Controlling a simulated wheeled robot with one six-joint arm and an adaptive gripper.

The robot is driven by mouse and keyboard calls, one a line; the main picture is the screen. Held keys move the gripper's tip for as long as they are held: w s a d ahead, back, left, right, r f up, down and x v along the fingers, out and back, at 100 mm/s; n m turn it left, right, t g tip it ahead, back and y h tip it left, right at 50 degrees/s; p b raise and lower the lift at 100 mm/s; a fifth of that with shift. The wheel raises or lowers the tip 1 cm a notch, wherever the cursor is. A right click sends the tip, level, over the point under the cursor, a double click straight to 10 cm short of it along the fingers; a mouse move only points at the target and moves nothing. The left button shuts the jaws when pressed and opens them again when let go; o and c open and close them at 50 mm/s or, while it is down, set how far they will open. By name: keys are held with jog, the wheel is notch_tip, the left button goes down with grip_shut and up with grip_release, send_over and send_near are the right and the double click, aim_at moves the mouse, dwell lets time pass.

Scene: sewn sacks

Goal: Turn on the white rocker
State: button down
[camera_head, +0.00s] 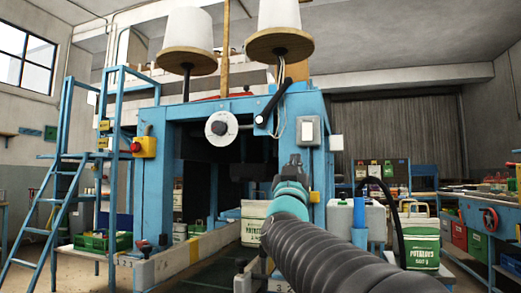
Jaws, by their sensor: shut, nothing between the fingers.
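A white rocker (307,130) sits on a pale plate on the front of the blue machine's right post. I cannot tell from here which way it is tipped. My gripper (295,160) is at the end of my arm, just below and left of the rocker in the picture. It is dark, small and pointing away from me, and it is shut with nothing in it. A gap shows between it and the rocker in the picture; the depth between them is unclear.
A black lever (273,103) and hanging threads are just left of the rocker. A white dial (221,128) is further left, and a yellow box with a red button (144,147) is on the left post. A potato sack (419,240) stands at the right.

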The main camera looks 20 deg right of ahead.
aim_at(307, 135)
jog(key=shift+s+d+r+m+g+h, duration=0.15)
jog(key=shift+d+r+m+h, duration=0.15)
jog(key=shift+h, duration=0.15)
jog(key=shift+d+r+m+g+h, duration=0.2)
jog(key=shift+m+h, duration=0.1)
jog(key=shift+h, duration=0.15)
jog(key=p+x, duration=0.1)
jog(key=x, duration=0.3)
jog(key=f+p+x, duration=0.1)
jog(key=x, duration=0.3)
jog(key=w+p+x, duration=0.1)
jog(key=x, duration=0.3)
jog(key=shift+d+f, duration=0.25)
jog(key=shift+w+d+f, duration=0.1)
jog(key=shift+w+d, duration=0.25)
jog(key=shift+w, duration=0.2)
